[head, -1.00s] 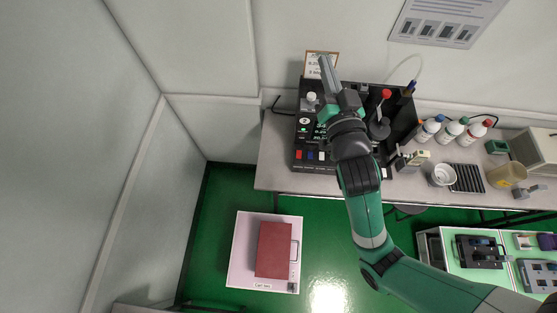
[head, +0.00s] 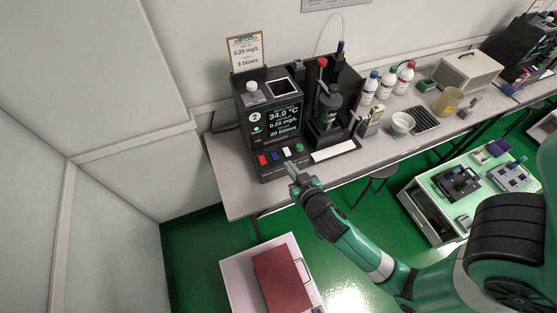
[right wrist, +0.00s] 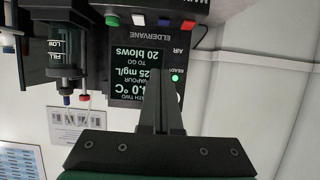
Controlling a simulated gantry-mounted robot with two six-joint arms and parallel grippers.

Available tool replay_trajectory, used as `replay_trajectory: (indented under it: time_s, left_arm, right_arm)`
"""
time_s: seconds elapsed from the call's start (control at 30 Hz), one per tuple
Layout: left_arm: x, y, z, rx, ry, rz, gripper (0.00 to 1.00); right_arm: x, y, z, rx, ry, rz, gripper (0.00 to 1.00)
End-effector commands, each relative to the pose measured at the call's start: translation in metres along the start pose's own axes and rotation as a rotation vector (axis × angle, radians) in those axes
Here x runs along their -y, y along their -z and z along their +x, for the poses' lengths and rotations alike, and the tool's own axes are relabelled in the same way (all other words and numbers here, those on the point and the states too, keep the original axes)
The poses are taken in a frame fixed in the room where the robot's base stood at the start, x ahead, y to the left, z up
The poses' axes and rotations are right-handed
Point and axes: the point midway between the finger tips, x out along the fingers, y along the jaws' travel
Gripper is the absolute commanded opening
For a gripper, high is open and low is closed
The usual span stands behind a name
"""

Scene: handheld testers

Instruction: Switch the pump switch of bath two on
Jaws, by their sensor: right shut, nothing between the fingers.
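Bath two (head: 285,110) is the black unit on the bench, marked 2. Its lit screen (head: 284,119) reads 34.0 °C, 0.25 mg/L and 20 blows. Along its lower front sit a red control (head: 262,160), a blue control (head: 274,155), a white control (head: 286,151) and a green button (head: 299,147). I cannot tell which is the pump switch, or its position. My right gripper (head: 291,166) is shut and empty, near this front row in the head view; contact is unclear. In the right wrist view, its fingers (right wrist: 160,75) overlap the inverted screen. My left gripper is not in view.
A framed card (head: 246,52) stands behind the bath. Bottles (head: 387,82), a white bowl (head: 402,123) and a yellowish beaker (head: 448,101) stand to the right. A pale cart with a red case (head: 281,279) stands on the floor below. The bench's left end is clear.

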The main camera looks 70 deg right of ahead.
Motion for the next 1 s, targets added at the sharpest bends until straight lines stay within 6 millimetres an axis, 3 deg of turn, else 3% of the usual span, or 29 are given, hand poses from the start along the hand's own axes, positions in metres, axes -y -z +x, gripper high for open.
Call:
replay_trajectory:
  time_s: [0.17,0.6,0.8,1.0]
  left_arm:
    - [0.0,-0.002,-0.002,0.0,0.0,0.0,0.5]
    - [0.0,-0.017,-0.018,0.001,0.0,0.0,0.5]
    - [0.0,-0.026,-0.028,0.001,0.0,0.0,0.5]
    - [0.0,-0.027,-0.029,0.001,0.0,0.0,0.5]
  right_arm:
    - [0.0,-0.001,0.015,-0.001,-0.001,0.001,0.0]
    - [0.0,-0.004,0.105,-0.001,-0.001,0.001,0.0]
    - [0.0,-0.034,0.109,0.001,0.001,0.0,0.0]
    - [0.0,-0.039,0.11,-0.001,0.001,0.0,0.0]
